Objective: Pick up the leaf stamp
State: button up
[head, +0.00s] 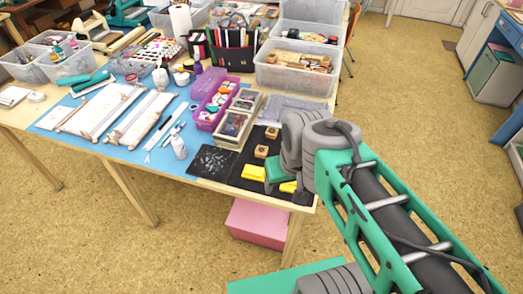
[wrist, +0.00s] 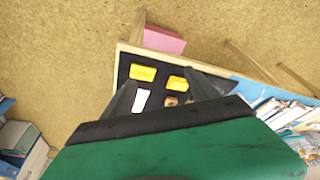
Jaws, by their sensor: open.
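Two small wooden stamps stand on the dark mat in the head view, a nearer one (head: 262,151) and a farther one (head: 271,133). I cannot tell which bears the leaf. One wooden stamp (wrist: 171,101) shows between my fingers in the wrist view, with a white block (wrist: 141,100) left of it. My gripper (wrist: 161,79) is open and empty, above the mat with its fingers spread. In the head view its green body hides part of the mat. Two yellow inkpads, one (head: 254,172) left and one (head: 288,187) right, lie near the front edge.
A black speckled sheet (head: 212,160) lies left of the mat. A large clear bin (head: 297,70) stands farther back. A pink box (head: 258,222) is below the table.

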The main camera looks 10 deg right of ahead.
aim_at(260, 152)
jog(key=z, duration=0.05)
jog(key=k, duration=0.45)
jog(key=u, duration=0.7)
jog(key=i, duration=1)
jog(key=u, duration=0.6)
